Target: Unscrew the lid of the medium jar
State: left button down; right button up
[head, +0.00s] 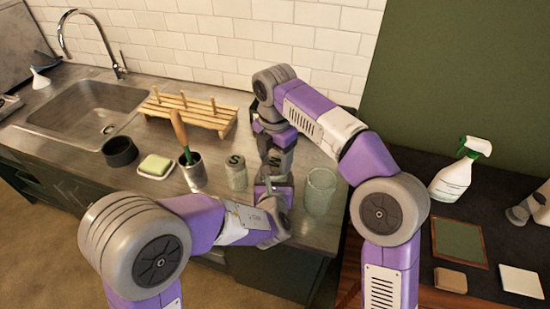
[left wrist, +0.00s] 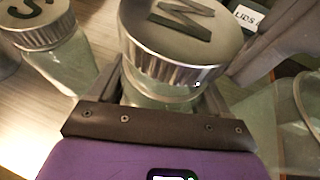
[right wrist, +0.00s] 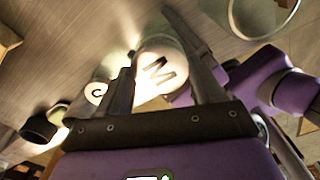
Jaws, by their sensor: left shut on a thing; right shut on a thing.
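The medium jar (left wrist: 165,97) is clear glass. Its metal lid (left wrist: 180,30), marked M, sits on top in the left wrist view. My left gripper (head: 272,186) is shut on the jar's body, below the lid, with one finger on each side. My right gripper (head: 277,148) is above it, shut on the lid, which shows between its fingers in the right wrist view (right wrist: 160,68). In the head view my grippers hide most of the jar. I cannot tell whether the lid's thread is loose.
A small jar with an S lid (head: 236,172) stands close on the left. An open glass jar (head: 320,192) stands on the right. A brush cup (head: 194,175), soap dish (head: 155,167), black bowl (head: 121,151) and wooden rack (head: 190,110) are further left. A LIDS label (left wrist: 245,17) shows behind.

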jog(key=shift+r, duration=0.5)
jog(key=shift+r, duration=2)
pick_arm(q)
grip_release()
pick_arm(e)
jog(key=shift+r+p, duration=0.8)
jog(key=shift+r, duration=0.05)
pick_arm(q)
jog(key=v, duration=1.2)
